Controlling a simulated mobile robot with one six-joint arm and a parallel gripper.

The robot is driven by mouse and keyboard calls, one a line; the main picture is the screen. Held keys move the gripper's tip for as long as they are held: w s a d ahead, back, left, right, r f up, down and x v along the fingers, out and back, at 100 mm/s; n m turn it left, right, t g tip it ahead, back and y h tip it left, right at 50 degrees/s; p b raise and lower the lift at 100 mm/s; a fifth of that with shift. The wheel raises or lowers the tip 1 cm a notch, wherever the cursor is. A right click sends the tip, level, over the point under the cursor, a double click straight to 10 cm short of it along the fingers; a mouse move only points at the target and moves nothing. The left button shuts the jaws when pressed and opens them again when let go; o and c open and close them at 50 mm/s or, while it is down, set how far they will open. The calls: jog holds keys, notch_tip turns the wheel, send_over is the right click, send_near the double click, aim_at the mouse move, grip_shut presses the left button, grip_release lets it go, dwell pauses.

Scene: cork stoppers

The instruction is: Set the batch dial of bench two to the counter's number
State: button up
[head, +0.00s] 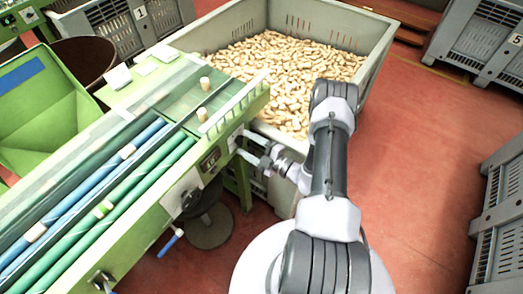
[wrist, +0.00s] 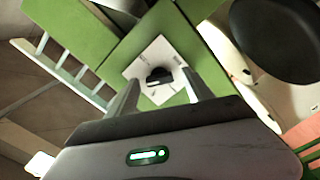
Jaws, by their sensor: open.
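My gripper (head: 243,145) is open beside the front edge of the green bench (head: 137,228). In the wrist view a black dial knob (wrist: 159,76) on a white square plate (wrist: 143,68) shows between the two open fingers (wrist: 158,92). The fingers look spread on either side of the knob; I cannot tell whether they touch it. The marks on the plate are too small to read. In the head view a dark counter display (head: 210,160) sits on the bench front, left of my gripper. Its digits are too small to read surely.
A large grey crate (head: 377,50) full of cork stoppers (head: 275,72) stands behind the gripper. A round stool (head: 209,230) is below. Red floor (head: 420,180) is clear to the right.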

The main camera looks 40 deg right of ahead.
jog(key=p+v, duration=0.3)
jog(key=v, duration=1.3)
jog(key=shift+s, duration=0.2)
jog(key=shift+r, duration=0.1)
